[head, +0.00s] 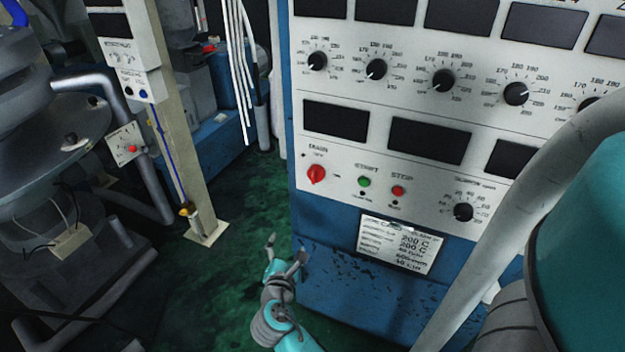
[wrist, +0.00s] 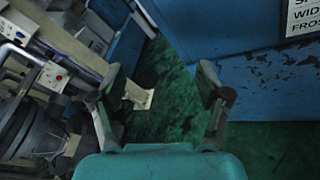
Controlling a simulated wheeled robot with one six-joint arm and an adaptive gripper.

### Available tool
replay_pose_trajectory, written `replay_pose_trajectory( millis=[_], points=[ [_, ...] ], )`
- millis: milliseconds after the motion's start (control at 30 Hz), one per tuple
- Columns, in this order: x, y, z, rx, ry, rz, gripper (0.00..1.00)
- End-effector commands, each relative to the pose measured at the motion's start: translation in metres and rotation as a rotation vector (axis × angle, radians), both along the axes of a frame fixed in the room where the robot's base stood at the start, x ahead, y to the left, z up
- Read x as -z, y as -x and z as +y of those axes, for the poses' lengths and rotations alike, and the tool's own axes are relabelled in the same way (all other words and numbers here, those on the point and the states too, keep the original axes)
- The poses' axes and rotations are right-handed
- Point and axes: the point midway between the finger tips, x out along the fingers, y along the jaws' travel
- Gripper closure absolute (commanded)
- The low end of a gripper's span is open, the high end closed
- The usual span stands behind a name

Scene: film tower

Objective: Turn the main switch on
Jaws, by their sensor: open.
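The main switch (head: 316,174) is a red rotary knob at the lower left of the grey panel face, under the label MAIN. A green start button (head: 364,182) and a red stop button (head: 398,191) sit to its right. My gripper (head: 285,247) is open and empty in the head view, below the switch and apart from it, by the left edge of the blue cabinet. In the wrist view my gripper (wrist: 165,90) shows two spread fingers with nothing between them. The switch is not in the wrist view.
The blue cabinet (head: 340,265) fills the right side, with a label plate (head: 397,244) low on it. A beige post (head: 180,150) and grey machinery (head: 50,120) stand at left. White cables (head: 240,60) hang behind. Green floor (head: 235,260) lies open between.

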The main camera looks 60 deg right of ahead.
Motion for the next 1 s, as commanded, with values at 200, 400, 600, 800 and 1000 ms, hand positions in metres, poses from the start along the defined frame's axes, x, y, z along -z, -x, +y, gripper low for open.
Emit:
replay_pose_trajectory(
  millis=[200,400,600,800,1000],
  points=[
    [-0.069,-0.015,-0.051,0.232,0.194,0.193,0.24],
    [-0.102,-0.015,-0.069,0.352,0.255,0.290,0.24],
    [-0.108,-0.014,-0.082,0.378,0.263,0.310,0.24],
    [-0.107,-0.014,-0.114,0.378,0.262,0.309,0.24],
    [-0.107,-0.016,-0.148,0.376,0.262,0.308,0.24]
  ],
)
